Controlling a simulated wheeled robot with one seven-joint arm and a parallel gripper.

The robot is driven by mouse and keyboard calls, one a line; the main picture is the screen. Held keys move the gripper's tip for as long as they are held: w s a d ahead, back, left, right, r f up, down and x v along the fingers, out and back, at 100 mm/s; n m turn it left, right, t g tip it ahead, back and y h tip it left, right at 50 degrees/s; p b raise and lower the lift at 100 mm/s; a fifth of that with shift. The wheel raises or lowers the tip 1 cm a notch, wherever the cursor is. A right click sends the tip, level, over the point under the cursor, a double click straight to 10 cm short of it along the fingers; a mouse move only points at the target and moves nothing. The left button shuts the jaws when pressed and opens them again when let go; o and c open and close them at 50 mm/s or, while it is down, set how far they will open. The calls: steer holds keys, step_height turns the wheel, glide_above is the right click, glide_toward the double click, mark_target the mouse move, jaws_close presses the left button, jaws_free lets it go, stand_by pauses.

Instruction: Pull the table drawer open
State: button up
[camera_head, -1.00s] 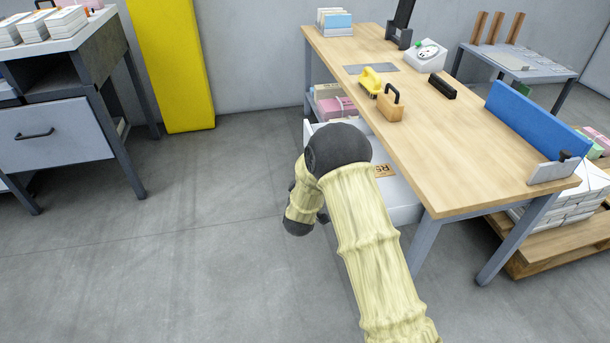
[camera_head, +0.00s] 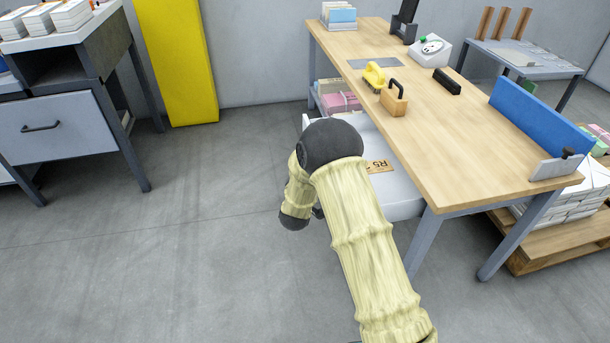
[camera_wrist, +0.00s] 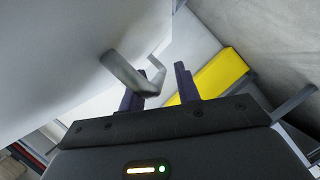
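The table drawer (camera_head: 402,196) is pale grey-white, under the left edge of the wood-topped table (camera_head: 475,160). It appears to stick out partly past the tabletop, with a tan label marked R5 showing. My arm covers its middle and its handle in the head view. In the wrist view, the drawer's grey bar handle (camera_wrist: 128,77) stands out from the pale front (camera_wrist: 60,60). My gripper (camera_wrist: 158,82) is at this handle with its two dark fingers apart. The left finger overlaps the handle loop; whether it touches cannot be told.
A yellow stapler-like tool (camera_head: 374,75), a wooden block with a black handle (camera_head: 394,98) and a blue panel (camera_head: 540,117) are on the tabletop. A grey desk (camera_head: 60,128) stands left, a yellow column (camera_head: 178,62) behind. The floor (camera_head: 170,240) left of my arm is clear.

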steer(key=shift+s, duration=0.1)
steer(key=p+v, duration=0.4)
steer(key=v, duration=1.3)
steer(key=shift+p, duration=0.4)
